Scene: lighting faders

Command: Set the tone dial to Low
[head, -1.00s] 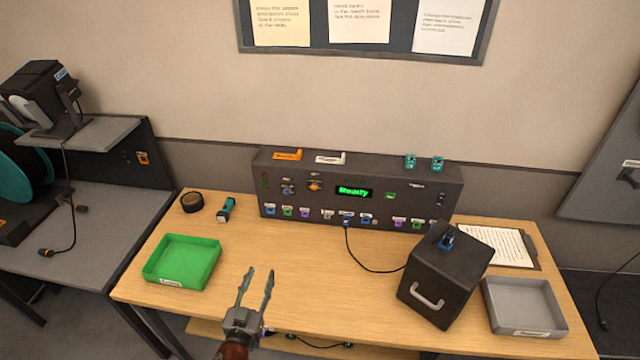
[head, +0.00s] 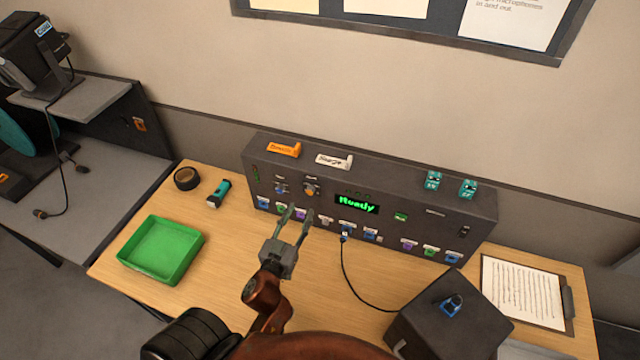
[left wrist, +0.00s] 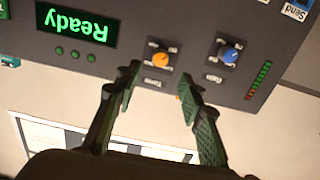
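The tone dial is the orange-capped knob (head: 310,190) on the upper left of the dark console's front, left of the green "Ready" display (head: 357,204). It also shows in the upside-down left wrist view (left wrist: 161,60), beside a small label that seems to read Tone. The pointer's setting is too small to tell. My left gripper (head: 299,213) is open and empty, just in front of the console below the dial. In the left wrist view its fingertips (left wrist: 158,79) are spread to either side of the dial's label, apart from the knob. My right gripper is out of view.
A similar blue knob (head: 281,187) sits close left of the dial. Coloured sockets and a plugged cable (head: 345,238) line the console's lower front. A green tray (head: 185,250) stands at left, a black box (head: 420,310) at front right. The wood between is mostly clear.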

